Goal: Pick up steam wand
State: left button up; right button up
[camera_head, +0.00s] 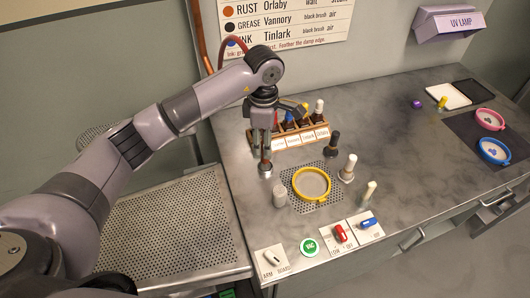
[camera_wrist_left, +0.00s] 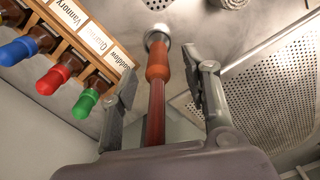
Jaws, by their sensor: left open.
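The steam wand (camera_head: 265,167) stands upright near the worktop's left edge, with a silver end at the bottom and a reddish-brown grip above it. In the left wrist view the wand (camera_wrist_left: 157,62) runs between the two fingers, its orange-brown grip level with the fingertips. My left gripper (camera_head: 262,134) points down directly above and around the wand's upper part. The left gripper (camera_wrist_left: 166,78) is open, with a gap visible on both sides of the wand. Its fingers partly hide the wand's top in the head view. My right gripper is not in view.
A wooden rack (camera_head: 300,136) of dropper bottles stands close beside the gripper. A yellow hoop (camera_head: 296,187) on a perforated plate, a grey cylinder (camera_head: 279,196) and brushes (camera_head: 348,168) stand nearby. Switches (camera_head: 340,234) line the front edge. The worktop's middle right is clear.

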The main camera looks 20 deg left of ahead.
pick_arm(q)
jog(key=shift+f, duration=0.55)
notch_tip(320, 180, down, 4)
jog(key=p, duration=0.2)
jog(key=shift+w+d+f+p, duration=0.1)
jog(key=shift+f+p, duration=0.15)
jog(key=shift+p, duration=0.05)
jog(key=shift+f, duration=0.3)
jog(key=shift+c, duration=0.4)
grip_shut()
